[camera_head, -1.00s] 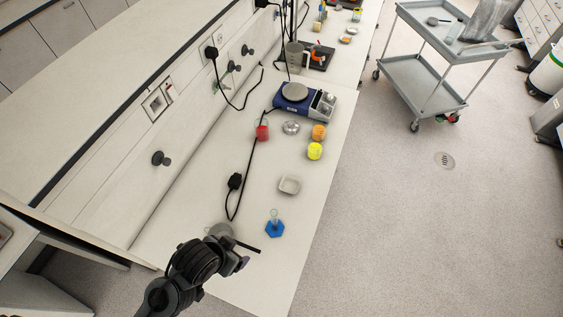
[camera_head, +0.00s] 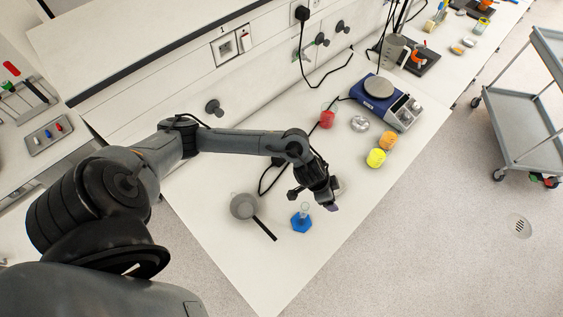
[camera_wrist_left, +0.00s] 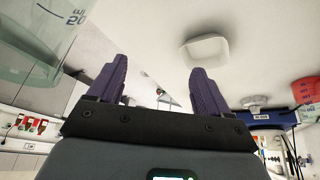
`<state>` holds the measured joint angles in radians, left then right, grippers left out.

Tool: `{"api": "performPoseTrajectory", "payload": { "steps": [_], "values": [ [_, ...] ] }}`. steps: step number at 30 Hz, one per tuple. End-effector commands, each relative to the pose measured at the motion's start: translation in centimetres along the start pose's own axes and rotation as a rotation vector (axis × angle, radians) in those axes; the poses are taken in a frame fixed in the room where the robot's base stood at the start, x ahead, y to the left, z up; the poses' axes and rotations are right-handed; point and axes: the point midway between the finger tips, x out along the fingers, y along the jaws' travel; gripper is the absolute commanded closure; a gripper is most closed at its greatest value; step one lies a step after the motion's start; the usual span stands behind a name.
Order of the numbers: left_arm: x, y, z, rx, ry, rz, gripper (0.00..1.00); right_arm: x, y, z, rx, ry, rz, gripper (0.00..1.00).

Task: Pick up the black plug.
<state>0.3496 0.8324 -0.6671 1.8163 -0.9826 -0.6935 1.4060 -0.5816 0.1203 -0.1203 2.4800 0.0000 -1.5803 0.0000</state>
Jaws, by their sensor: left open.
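My left arm reaches across the bench from the left in the head view. Its gripper (camera_head: 332,205) is above the bench, just right of the blue hexagonal stand (camera_head: 302,222). In the wrist view the purple fingers of the left gripper (camera_wrist_left: 157,78) are spread apart with nothing between them. The black plug on the bench is mostly or wholly hidden behind my forearm. A loop of black cord (camera_head: 262,186) shows below the forearm. Another black plug (camera_head: 302,13) sits in the wall socket at the back. My right gripper is not in view.
A white weighing dish (camera_wrist_left: 206,50) lies beyond my fingers. A grey round vessel with a dark handle (camera_head: 243,206) stands left of the blue stand. Red (camera_head: 327,119), yellow (camera_head: 376,158) and orange (camera_head: 389,141) containers stand near a blue balance (camera_head: 380,103). The front bench corner is clear.

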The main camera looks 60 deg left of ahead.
Motion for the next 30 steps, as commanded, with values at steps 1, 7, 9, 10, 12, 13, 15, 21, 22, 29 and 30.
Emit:
{"api": "performPoseTrajectory", "payload": {
  "steps": [1,7,9,10,12,13,15,21,22,29,30],
  "values": [
    [0.4,-4.0,1.2,-0.053,-0.056,-0.029,0.21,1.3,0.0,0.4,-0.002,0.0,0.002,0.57],
    [-3.1,-15.6,6.7,-0.39,-0.283,-0.114,0.21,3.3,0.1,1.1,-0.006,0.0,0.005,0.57],
    [-4.8,-18.1,8.2,-0.499,-0.335,-0.141,0.21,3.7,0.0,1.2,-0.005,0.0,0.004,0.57],
    [-5.4,-18.9,8.7,-0.539,-0.351,-0.151,0.21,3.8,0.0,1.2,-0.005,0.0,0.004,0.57],
    [-6.6,-20.2,9.7,-0.612,-0.382,-0.167,0.21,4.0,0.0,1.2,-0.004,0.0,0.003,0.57],
    [-6.9,-20.6,9.9,-0.636,-0.39,-0.172,0.21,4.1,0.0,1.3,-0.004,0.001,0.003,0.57],
    [-7.2,-21.2,10.7,-0.674,-0.407,-0.181,0.21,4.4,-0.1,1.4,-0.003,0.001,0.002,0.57],
    [-5.2,-21.5,12.2,-0.704,-0.42,-0.184,0.21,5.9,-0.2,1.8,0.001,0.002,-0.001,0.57],
    [-4.9,-21.5,12.3,-0.703,-0.419,-0.183,0.21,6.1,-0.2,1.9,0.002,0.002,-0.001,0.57],
    [-3.1,-21.6,13.1,-0.7,-0.415,-0.184,0.21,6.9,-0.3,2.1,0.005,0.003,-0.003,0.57],
    [-3.0,-21.6,13.1,-0.7,-0.414,-0.184,0.21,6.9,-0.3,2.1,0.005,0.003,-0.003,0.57]
  ]
}}
